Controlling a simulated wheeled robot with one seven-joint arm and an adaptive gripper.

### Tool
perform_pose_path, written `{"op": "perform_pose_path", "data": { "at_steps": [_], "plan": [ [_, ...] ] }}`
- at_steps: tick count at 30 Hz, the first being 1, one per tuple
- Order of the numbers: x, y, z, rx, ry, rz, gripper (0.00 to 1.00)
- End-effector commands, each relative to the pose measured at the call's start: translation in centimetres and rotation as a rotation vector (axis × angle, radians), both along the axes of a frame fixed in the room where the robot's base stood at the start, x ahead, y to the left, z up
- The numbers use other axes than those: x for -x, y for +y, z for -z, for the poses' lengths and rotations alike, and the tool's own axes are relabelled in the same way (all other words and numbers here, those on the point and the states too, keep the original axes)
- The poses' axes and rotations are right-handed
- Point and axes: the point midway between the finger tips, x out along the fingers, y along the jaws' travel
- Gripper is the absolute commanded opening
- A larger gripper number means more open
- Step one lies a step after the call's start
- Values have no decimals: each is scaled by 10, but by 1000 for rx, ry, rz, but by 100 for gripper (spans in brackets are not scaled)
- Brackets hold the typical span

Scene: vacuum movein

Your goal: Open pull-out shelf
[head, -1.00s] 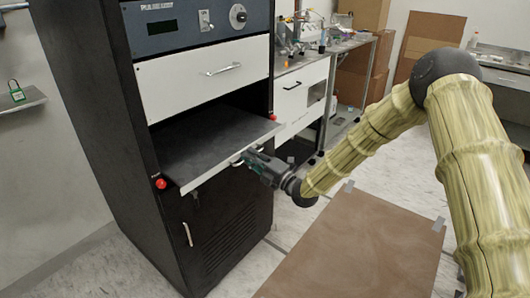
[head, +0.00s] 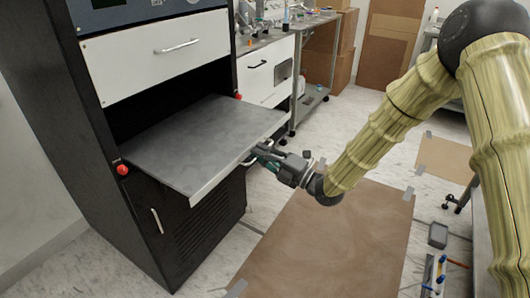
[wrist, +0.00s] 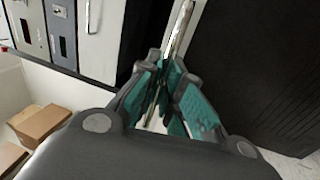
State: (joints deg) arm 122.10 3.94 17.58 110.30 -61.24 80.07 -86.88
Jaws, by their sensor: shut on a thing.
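The pull-out shelf (head: 205,140) is a flat grey panel standing well out of the black cabinet (head: 60,120), below the white drawer. My gripper (head: 258,156) is at the shelf's front edge, shut on the shelf handle (head: 248,161), which my fingers mostly hide. In the wrist view my teal-padded fingers (wrist: 165,92) are closed around a thin light bar, with the shelf edge (wrist: 180,30) running up from them.
A white drawer with a handle (head: 160,62) is above the shelf, and a lower door with a handle (head: 157,220) is below. Red knobs (head: 122,170) flank the opening. A brown mat (head: 310,240) lies on the floor in front. A workbench (head: 290,40) stands behind.

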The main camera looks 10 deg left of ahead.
Motion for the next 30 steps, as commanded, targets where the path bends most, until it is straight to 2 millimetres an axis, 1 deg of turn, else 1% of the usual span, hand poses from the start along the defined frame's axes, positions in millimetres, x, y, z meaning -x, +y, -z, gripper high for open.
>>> {"op": "perform_pose_path", "data": {
  "at_steps": [6, 7, 9, 10, 11, 19, 23, 26, 30],
  "plan": [
    [-1, -1, 0, 0, -1, 2, 0],
    [-1, -1, 0, 0, -1, 2, 9],
    [-1, -1, 0, 0, -1, 2, 22],
    [-1, -1, 0, 0, -1, 2, 28],
    [-1, -1, 0, 0, -1, 2, 29],
    [0, -1, 0, 0, 0, 2, 29],
    [2, -6, 1, 1, 1, 3, 29],
    [6, -16, 3, 1, 2, 4, 29],
    [16, -38, 8, 1, 2, 4, 29]
  ]
}}
